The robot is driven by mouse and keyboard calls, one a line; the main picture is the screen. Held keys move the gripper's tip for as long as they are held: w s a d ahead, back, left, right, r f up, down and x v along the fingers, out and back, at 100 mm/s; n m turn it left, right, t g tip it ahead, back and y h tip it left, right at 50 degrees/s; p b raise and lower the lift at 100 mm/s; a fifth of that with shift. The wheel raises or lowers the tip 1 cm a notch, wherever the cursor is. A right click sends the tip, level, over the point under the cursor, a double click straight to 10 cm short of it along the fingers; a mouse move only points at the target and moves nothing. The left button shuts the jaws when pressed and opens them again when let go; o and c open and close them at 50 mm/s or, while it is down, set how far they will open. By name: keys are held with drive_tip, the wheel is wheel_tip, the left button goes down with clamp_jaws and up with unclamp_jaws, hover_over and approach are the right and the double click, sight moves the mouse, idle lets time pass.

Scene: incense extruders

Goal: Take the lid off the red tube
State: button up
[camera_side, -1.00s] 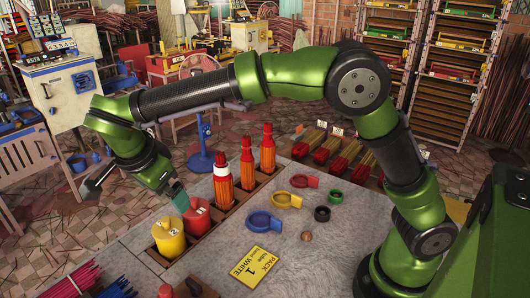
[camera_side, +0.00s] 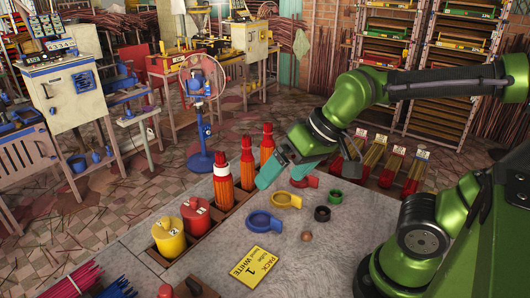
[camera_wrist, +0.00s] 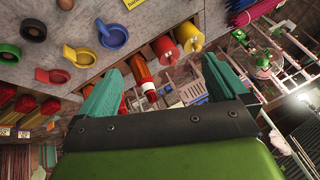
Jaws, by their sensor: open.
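The red tube (camera_side: 196,222) stands upright in a dark holder, just behind the yellow tube. Its red lid (camera_side: 194,206) with a small knob appears to be on top. In the wrist view the red tube (camera_wrist: 164,47) shows beyond the fingers, near the top middle. My gripper (camera_side: 276,170) is open, with teal fingers, to the right of the red tube and well apart from it. It is beside the farthest orange bottle and partly overlaps it. In the wrist view the fingers (camera_wrist: 160,88) are spread wide. I see nothing held between them.
The yellow tube (camera_side: 168,240) and several orange bottles (camera_side: 223,184) share the row of holders. Blue (camera_side: 262,221) and yellow (camera_side: 287,200) ring-shaped pieces, dark rings (camera_side: 322,213) and a yellow card (camera_side: 256,267) lie on the grey table. The table's front middle has free room.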

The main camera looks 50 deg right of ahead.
drive_tip(key=shift+s+d+r+m+t+h, duration=0.15)
drive_tip(key=shift+s+d+r+m+t, duration=0.2)
drive_tip(key=shift+d, duration=0.3)
drive_tip(key=shift+s+d+r+m+t+h, duration=0.15)
drive_tip(key=shift+s+d+r+m+t, duration=0.1)
drive_tip(key=shift+s+d+r+t, duration=0.25)
drive_tip(key=shift+w+d+f, duration=0.1)
drive_tip(key=shift+w, duration=0.05)
